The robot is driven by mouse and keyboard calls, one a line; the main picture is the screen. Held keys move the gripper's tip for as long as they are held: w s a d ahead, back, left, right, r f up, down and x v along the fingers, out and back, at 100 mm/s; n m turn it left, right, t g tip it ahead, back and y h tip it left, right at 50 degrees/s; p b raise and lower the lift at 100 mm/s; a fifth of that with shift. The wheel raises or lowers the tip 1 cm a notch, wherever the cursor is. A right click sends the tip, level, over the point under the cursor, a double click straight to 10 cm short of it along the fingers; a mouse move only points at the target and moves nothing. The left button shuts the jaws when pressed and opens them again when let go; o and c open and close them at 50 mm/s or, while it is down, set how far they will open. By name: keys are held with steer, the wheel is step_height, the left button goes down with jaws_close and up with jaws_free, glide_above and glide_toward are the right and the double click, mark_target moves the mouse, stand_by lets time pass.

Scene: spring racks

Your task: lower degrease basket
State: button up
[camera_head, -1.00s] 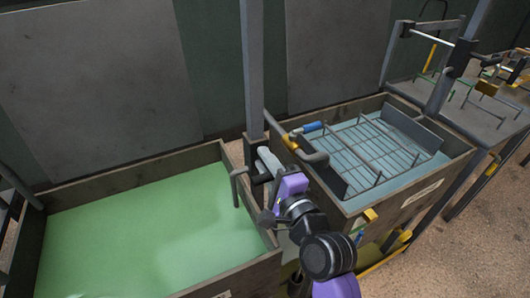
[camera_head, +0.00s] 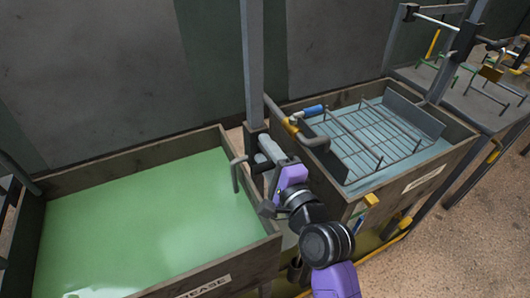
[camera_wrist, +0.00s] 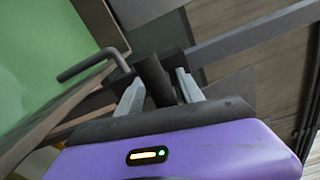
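The green-filled tank (camera_head: 205,285) stands at left, its partly visible front label ending in "EASE". No basket shows above its liquid (camera_head: 130,215). A grey bent handle (camera_head: 236,175) hangs at its right rim beside a tall post (camera_head: 253,60); it also shows in the wrist view (camera_wrist: 90,66). My gripper (camera_head: 264,154) is at the foot of this post, right of the handle. In the wrist view my gripper (camera_wrist: 160,82) has its fingers apart with a dark bar (camera_wrist: 155,82) between them. Whether both fingers press on the bar is unclear.
A second tank (camera_head: 430,180) with bluish liquid stands close on the right, holding a wire basket (camera_head: 372,140). A rack table (camera_head: 480,105) is farther right. Floor is clear at lower right.

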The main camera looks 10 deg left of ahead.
steer(key=v, duration=0.7)
steer(key=shift+s+d, duration=0.25)
steer(key=shift+s, duration=0.1)
